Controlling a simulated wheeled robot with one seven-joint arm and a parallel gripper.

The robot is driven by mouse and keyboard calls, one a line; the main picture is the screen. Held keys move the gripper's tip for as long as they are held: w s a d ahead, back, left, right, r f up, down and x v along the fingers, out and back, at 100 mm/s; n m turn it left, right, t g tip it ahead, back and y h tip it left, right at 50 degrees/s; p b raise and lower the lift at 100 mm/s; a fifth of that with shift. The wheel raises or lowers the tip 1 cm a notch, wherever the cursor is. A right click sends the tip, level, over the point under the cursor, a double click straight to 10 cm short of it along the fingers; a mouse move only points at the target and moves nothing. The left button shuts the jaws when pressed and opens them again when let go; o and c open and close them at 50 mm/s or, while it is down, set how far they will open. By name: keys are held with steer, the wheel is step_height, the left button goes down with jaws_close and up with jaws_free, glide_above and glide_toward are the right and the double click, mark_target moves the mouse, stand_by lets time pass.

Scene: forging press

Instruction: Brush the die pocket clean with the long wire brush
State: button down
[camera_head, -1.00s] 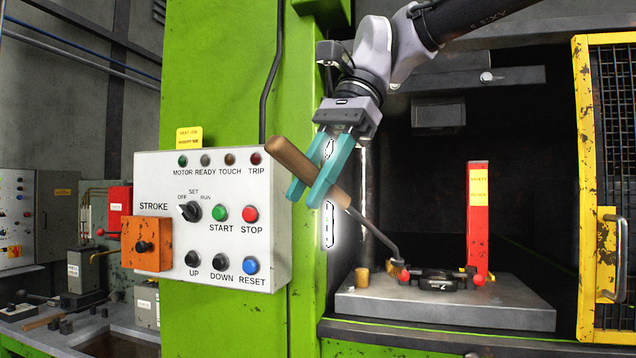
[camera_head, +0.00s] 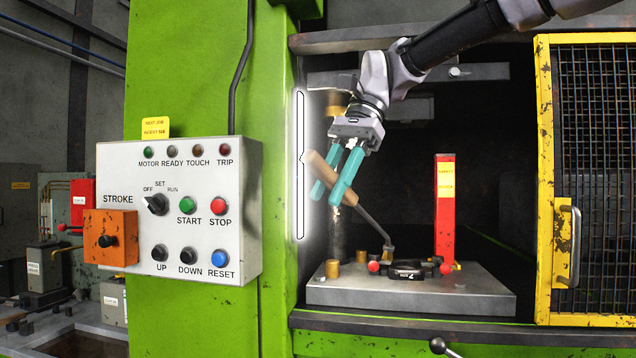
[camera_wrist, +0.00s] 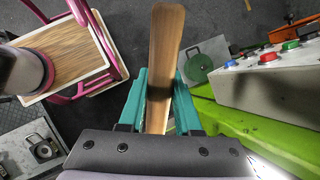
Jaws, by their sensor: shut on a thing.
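My gripper (camera_head: 338,184) is shut on the wooden handle of the long wire brush (camera_head: 323,170), in front of the press opening. The handle (camera_wrist: 165,60) also shows between the fingers in the wrist view. The brush slants down to the right, and its bent metal shank (camera_head: 368,220) ends in a small head (camera_head: 388,250) just above or at the dark die (camera_head: 408,271). I cannot tell whether the head touches. The die lies on a grey bolster plate (camera_head: 410,297), with red knobs on its sides. The inside of the die pocket is too small to see.
A red post (camera_head: 445,210) with yellow labels stands on the plate behind the die. A brass post (camera_head: 361,257) stands left of it. The yellow mesh gate (camera_head: 545,180) is at the right. The control panel (camera_head: 180,210) and green press frame (camera_head: 281,220) are at the left.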

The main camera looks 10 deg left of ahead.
mark_target(367, 214)
steer(key=shift+w+d+f, duration=0.55)
steer(key=shift+w+d, duration=0.35)
steer(key=shift+w, duration=1.05)
steer(key=shift+w+d+f, duration=0.55)
steer(key=shift+w+d, duration=0.4)
steer(key=shift+w, duration=1.05)
steer(key=shift+w+d+f, duration=0.55)
steer(key=shift+w+d, duration=0.35)
steer(key=shift+w, duration=1.05)
steer(key=shift+f, duration=1.25)
steer(key=shift+w+r, duration=0.1)
steer(key=shift+w, duration=0.2)
steer(key=shift+s, duration=0.15)
steer(key=shift+s, duration=0.55)
steer(key=shift+w, duration=0.1)
steer(key=shift+w, duration=0.6)
